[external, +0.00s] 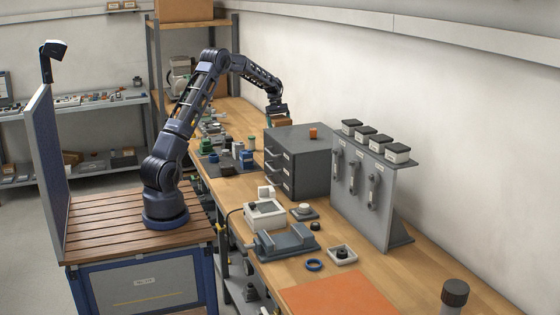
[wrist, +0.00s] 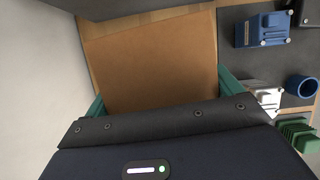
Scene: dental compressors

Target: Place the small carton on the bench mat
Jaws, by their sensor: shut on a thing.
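My gripper (external: 278,107) is at the far part of the bench, behind the grey drawer cabinet. It is shut on the small carton, a brown box; only a little of the carton (external: 284,121) shows below the fingers in the external view. In the wrist view the carton (wrist: 150,62) fills the space between the green fingers of my gripper (wrist: 160,98). Its underside is hidden, and I cannot tell its height above the bench. A flat orange mat (external: 340,297) lies at the near end of the bench, with its visible surface bare.
The grey drawer cabinet (external: 300,160) with a small orange block on top and a grey upright panel (external: 365,190) stand along the wall. A grey vise-like block (external: 287,242), a blue ring (external: 314,265) and a dark-capped jar (external: 454,295) are near the orange mat.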

